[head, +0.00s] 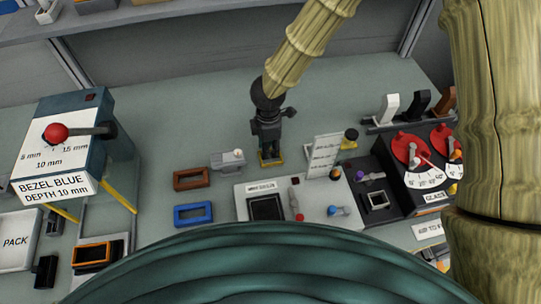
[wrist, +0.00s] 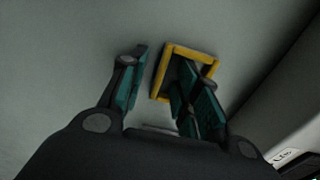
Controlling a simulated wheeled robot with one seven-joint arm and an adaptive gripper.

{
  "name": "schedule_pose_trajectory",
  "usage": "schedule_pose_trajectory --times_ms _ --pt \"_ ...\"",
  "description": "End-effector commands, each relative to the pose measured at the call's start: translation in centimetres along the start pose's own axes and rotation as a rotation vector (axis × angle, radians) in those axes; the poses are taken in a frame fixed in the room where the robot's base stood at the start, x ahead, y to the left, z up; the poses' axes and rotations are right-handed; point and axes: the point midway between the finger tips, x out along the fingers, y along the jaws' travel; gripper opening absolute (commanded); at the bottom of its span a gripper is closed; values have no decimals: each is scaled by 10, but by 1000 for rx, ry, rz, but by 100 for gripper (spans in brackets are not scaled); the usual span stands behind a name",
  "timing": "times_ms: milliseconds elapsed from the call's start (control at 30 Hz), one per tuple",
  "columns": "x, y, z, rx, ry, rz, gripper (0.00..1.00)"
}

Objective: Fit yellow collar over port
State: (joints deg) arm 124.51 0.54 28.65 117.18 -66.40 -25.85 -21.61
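The yellow collar is a rectangular open frame. In the head view it shows only as a small yellow strip (head: 271,162) under my gripper (head: 269,150). In the wrist view the collar (wrist: 188,50) lies on the grey bench at the fingertips. My gripper (wrist: 160,65) is open there. The left finger is outside the collar, with a gap. The right finger overlaps the collar's opening, so one side bar lies between the fingers. Whether the right finger is inside or above the opening is unclear. A square dark port (head: 379,200) with a pale rim sits on the black module at right.
A brown frame (head: 191,179), a blue frame (head: 193,214) and a grey block (head: 228,160) lie left of my gripper. A white panel (head: 300,208) with an upright card (head: 325,156) stands right of it. A dial box (head: 428,165) is farther right. Bench behind is clear.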

Motion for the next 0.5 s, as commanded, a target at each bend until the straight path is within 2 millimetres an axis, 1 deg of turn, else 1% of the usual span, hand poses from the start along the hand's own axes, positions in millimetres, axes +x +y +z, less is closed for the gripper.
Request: schedule_pose_trajectory --times_ms 100,133,200,300,500 --pt "0 0 0 0 0 0 32" --pt "0 0 0 0 0 0 28" --pt "0 0 0 0 0 0 16" --pt "0 0 0 0 0 0 0" --pt "0 0 0 0 0 0 0"
